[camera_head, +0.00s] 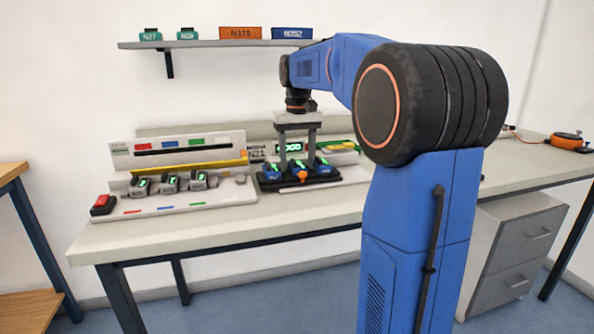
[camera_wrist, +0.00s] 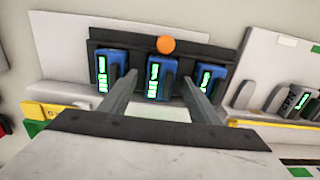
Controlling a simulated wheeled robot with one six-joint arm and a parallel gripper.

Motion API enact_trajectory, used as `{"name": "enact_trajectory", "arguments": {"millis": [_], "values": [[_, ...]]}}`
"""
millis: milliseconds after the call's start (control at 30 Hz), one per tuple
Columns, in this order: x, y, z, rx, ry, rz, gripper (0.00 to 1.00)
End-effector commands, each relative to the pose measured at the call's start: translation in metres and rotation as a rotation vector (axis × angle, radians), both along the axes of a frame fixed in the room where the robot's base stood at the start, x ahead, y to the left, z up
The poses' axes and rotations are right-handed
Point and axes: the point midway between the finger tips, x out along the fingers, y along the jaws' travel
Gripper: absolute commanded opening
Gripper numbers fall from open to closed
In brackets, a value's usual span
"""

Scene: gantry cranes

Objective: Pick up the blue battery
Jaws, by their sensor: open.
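Several blue batteries with green displays sit in a row in a black holder (camera_wrist: 215,52): a left one (camera_wrist: 110,68), a middle one (camera_wrist: 160,78) and a right one (camera_wrist: 208,80) in the wrist view. In the head view the blue battery at the row's left (camera_head: 271,172) and the one at its right (camera_head: 322,168) show beside my gripper. My gripper (camera_head: 297,167) points down over the row, open and empty. In the wrist view its fingers lie on either side of the middle battery; whether they touch it cannot be told. An orange knob (camera_wrist: 166,44) is at the holder's edge.
A white rack (camera_head: 225,192) with grey batteries (camera_head: 170,182) and a red switch (camera_head: 103,204) stands left on the table (camera_head: 330,205). A wall shelf (camera_head: 210,44) holds teal, orange and blue bins. An orange device (camera_head: 566,140) lies far right. The front table strip is clear.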

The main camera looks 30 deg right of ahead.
Motion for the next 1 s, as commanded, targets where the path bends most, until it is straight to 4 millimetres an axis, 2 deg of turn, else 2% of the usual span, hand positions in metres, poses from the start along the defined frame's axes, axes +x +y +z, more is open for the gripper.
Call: {"name": "enact_trajectory", "arguments": {"millis": [33,200,233,567,667,1000], "values": [[0.000,0.000,0.000,0.000,0.000,0.000,0.49],[0.000,0.000,0.000,0.000,0.000,0.000,0.08],[0.000,0.000,0.000,0.000,0.000,0.000,0.07],[0.001,0.000,0.007,-0.001,-0.002,0.000,0.07],[0.001,0.000,0.019,-0.001,-0.003,0.000,0.07],[0.001,0.000,0.079,-0.001,-0.002,0.000,0.07]]}}
